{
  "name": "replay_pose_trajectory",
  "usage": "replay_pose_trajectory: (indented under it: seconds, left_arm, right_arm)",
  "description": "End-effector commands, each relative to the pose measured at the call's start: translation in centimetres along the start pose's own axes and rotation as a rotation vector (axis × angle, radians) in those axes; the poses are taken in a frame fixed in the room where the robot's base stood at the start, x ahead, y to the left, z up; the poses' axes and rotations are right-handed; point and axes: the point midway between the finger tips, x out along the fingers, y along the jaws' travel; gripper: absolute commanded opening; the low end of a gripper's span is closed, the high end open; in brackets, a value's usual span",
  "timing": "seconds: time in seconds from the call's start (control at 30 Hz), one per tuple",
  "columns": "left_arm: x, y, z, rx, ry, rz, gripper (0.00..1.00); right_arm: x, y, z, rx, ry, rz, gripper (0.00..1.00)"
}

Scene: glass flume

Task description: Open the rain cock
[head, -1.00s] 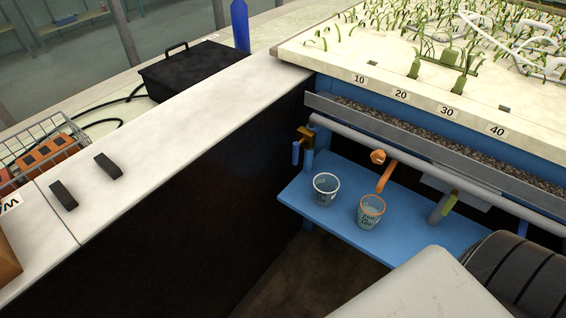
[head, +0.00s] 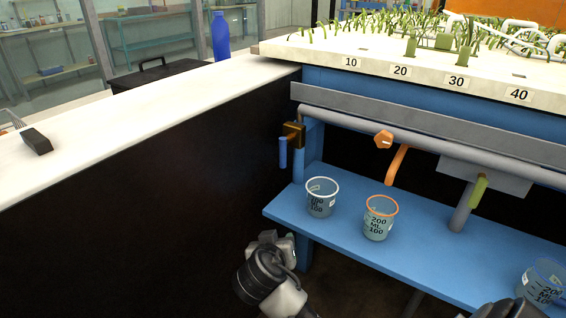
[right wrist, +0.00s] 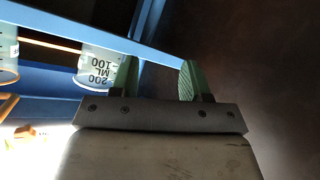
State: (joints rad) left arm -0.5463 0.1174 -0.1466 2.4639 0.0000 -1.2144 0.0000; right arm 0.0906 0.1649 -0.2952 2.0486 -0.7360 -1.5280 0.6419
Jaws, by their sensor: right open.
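Three cocks show along the grey pipe under the flume in the head view; I cannot read which is the rain cock. The left one has a brass body and a hanging blue lever (head: 283,152). The middle one has an orange knob and slanting orange lever (head: 397,165). The right one has a green lever (head: 478,191). My right gripper (head: 272,240) is low, by the shelf's left end, below the blue lever and apart from it. In the right wrist view its green fingers (right wrist: 158,82) are apart with nothing between them. My left gripper is not in view.
A blue shelf (head: 345,242) under the pipe holds a white-rimmed cup (head: 321,199), an orange-rimmed cup (head: 380,220) and another cup (head: 543,286) at the right. A white-topped dark wall (head: 150,200) bounds the left. The flume bed (head: 335,50) overhangs the pipe.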

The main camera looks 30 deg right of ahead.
Motion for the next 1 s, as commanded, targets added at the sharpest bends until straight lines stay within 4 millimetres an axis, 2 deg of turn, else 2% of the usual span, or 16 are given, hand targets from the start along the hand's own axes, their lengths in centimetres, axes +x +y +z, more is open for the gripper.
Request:
replay_pose_trajectory:
  seconds: [0.03, 0.1, 0.2, 0.3, 0.43, 0.53, 1.0]
  left_arm:
    - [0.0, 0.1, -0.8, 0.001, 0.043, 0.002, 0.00]
    - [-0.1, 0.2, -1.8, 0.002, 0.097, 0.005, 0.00]
    - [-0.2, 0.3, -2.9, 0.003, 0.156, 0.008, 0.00]
    - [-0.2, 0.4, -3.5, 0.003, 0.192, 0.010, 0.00]
    - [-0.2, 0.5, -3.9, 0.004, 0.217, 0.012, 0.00]
    - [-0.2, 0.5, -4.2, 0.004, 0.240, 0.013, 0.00]
    - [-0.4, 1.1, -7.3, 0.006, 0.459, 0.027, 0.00]
  right_arm:
    - [0.3, -0.3, -3.6, 0.069, 0.095, 0.057, 0.46]
    - [0.3, -0.2, -7.7, 0.157, 0.212, 0.126, 0.46]
    - [-0.1, 0.0, -12.1, 0.256, 0.350, 0.196, 0.46]
    - [-0.6, 0.2, -14.8, 0.318, 0.439, 0.234, 0.46]
    - [-0.7, 0.4, -16.2, 0.345, 0.483, 0.252, 0.46]
    - [0.2, 0.7, -16.6, 0.346, 0.485, 0.253, 0.46]
    - [7.2, 3.3, -19.8, 0.344, 0.483, 0.253, 0.46]
